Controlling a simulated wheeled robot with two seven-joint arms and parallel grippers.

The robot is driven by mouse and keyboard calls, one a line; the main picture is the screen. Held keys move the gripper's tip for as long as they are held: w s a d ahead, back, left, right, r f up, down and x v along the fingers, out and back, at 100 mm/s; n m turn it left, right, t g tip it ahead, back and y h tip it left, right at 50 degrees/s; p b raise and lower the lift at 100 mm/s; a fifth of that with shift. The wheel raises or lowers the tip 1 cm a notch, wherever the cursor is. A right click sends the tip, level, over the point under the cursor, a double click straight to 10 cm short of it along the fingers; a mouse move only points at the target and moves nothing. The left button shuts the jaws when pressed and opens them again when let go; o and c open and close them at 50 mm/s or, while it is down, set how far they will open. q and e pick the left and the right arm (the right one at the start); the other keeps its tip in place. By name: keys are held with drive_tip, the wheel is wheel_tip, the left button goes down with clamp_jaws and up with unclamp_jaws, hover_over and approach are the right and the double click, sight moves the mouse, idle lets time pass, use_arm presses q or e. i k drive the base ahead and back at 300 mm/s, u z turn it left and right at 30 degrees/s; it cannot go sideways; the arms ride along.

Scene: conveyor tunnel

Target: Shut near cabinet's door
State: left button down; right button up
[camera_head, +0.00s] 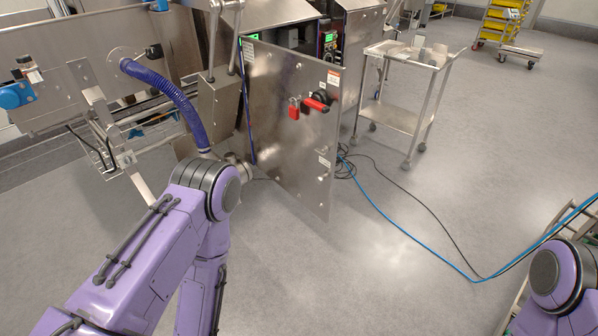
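The near cabinet's door (290,125) is a flat steel panel in the middle of the view. It stands open, swung out toward me from the steel cabinet, whose opening shows behind its top edge. A red handle (316,104) on a black round mount and a red padlock-like piece (294,108) are on its face. My purple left arm rises from the lower left, its grey joint left of the door's lower part. I cannot make out my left gripper. Part of my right arm shows at the lower right edge; its gripper is out of view.
A steel cart (400,115) stands to the right behind the door. A blue cable (425,235) and black cables run across the floor on the right. A ribbed blue hose (175,98) and conveyor parts are at left. Floor in front of the door is clear.

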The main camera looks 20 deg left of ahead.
sight(284, 147)
drive_tip(key=u, duration=0.45)
drive_tip(key=i, duration=1.55)
drive_tip(key=z, duration=0.05)
